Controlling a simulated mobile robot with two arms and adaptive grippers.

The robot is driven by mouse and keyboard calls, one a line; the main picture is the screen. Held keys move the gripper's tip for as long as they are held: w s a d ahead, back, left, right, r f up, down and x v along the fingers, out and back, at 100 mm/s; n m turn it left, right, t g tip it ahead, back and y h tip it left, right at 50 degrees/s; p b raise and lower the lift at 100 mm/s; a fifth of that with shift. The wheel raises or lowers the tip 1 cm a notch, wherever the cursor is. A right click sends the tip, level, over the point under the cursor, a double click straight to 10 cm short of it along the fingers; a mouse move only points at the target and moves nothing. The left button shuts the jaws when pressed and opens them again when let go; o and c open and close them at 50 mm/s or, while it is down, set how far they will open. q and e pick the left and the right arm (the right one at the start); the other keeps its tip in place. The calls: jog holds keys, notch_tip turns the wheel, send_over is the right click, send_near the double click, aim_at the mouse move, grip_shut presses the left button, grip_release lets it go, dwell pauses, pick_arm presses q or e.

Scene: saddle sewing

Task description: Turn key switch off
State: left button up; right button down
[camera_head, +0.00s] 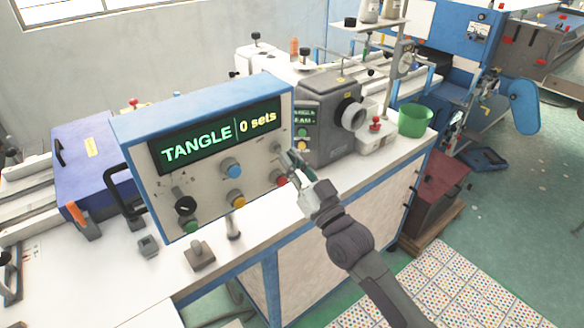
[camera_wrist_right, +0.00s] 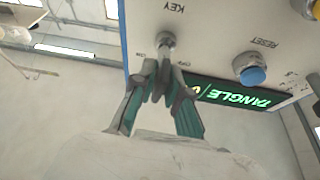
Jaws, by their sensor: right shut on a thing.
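The blue and white control box (camera_head: 150,190) stands on the bench, with a green display (camera_head: 217,136) reading "TANGLE 0 sets". My right gripper (camera_head: 290,160) reaches up to the right side of its front panel. In the right wrist view, which is upside down, the silver key switch (camera_wrist_right: 166,42) sits under the label "KEY", with small on and off marks beside it. The fingers of my right gripper (camera_wrist_right: 158,78) converge just at the key switch and are shut on its key. The fingertips hide most of the key, so its angle is unclear. My left gripper is not in view.
A blue reset button (camera_head: 233,171) sits left of the gripper, also in the wrist view (camera_wrist_right: 252,75). Yellow (camera_head: 235,199) and red (camera_head: 281,180) buttons are close below. A grey sewing machine (camera_head: 325,120) stands right behind.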

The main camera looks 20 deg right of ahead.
jog(key=n+y, duration=0.1)
jog(key=n, duration=0.2)
jog(key=n+g+y+b, duration=0.1)
jog(key=n+y, duration=0.1)
jog(key=n, duration=0.2)
jog(key=shift+g, duration=0.3)
jog(key=n+g+y, duration=0.1)
jog(key=n+y, duration=0.1)
jog(key=n, duration=0.1)
jog(key=shift+n, duration=0.3)
jog(key=shift+n+g+y, duration=0.4)
jog(key=shift+n+g, duration=0.4)
jog(key=shift+n, duration=1.2)
jog(key=c, duration=1.3)
grip_release()
jog(key=v, duration=1.2)
jog(key=shift+d, duration=0.1)
